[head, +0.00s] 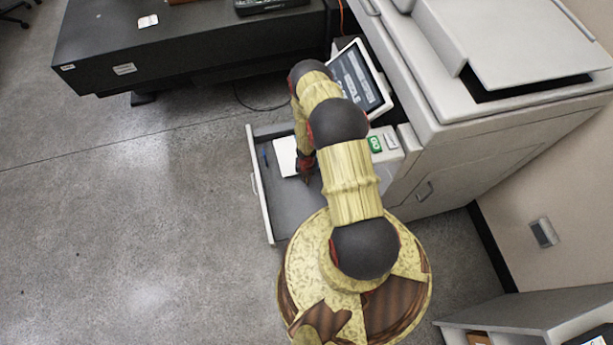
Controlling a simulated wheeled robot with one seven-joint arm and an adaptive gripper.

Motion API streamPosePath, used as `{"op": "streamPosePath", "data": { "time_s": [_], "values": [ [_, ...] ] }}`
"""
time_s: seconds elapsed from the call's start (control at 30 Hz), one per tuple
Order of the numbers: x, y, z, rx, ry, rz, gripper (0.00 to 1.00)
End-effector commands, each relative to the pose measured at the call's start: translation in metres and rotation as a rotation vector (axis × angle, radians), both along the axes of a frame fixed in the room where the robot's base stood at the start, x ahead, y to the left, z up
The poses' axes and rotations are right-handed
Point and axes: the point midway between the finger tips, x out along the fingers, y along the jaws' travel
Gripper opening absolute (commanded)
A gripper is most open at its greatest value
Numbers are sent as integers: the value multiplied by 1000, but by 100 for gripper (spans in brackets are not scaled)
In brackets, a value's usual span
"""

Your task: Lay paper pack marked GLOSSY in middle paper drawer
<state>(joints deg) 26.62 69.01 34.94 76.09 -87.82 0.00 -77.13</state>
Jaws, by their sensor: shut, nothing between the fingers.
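A drawer (262,200) of the large printer (440,150) stands pulled out to the left; from above I cannot tell which level it is. A white pack (285,155) lies flat inside it, toward the drawer's far end. No marking on it is readable, so I cannot confirm GLOSSY. My gripper (306,178) is low over the drawer, at the right edge of the pack. It is shut with nothing held. My arm covers the right part of the drawer and perhaps part of the pack. Whether the fingers touch the pack is unclear.
A tilted touchscreen (361,80) and a green-marked panel (376,145) are close to my arm on the printer's side. A black table (190,45) stands at the back left. A grey cabinet (540,312) is at the lower right. The floor (130,230) on the left is clear.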

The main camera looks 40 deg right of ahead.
Motion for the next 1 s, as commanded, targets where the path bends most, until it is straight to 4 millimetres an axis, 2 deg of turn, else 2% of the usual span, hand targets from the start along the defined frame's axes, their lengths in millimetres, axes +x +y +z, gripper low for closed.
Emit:
{"op": "streamPosePath", "data": {
  "time_s": [0.43,1.0],
  "values": [
    [14,-12,0,-1,-1,0,0],
    [15,-13,0,-1,-2,0,0]
  ]
}}
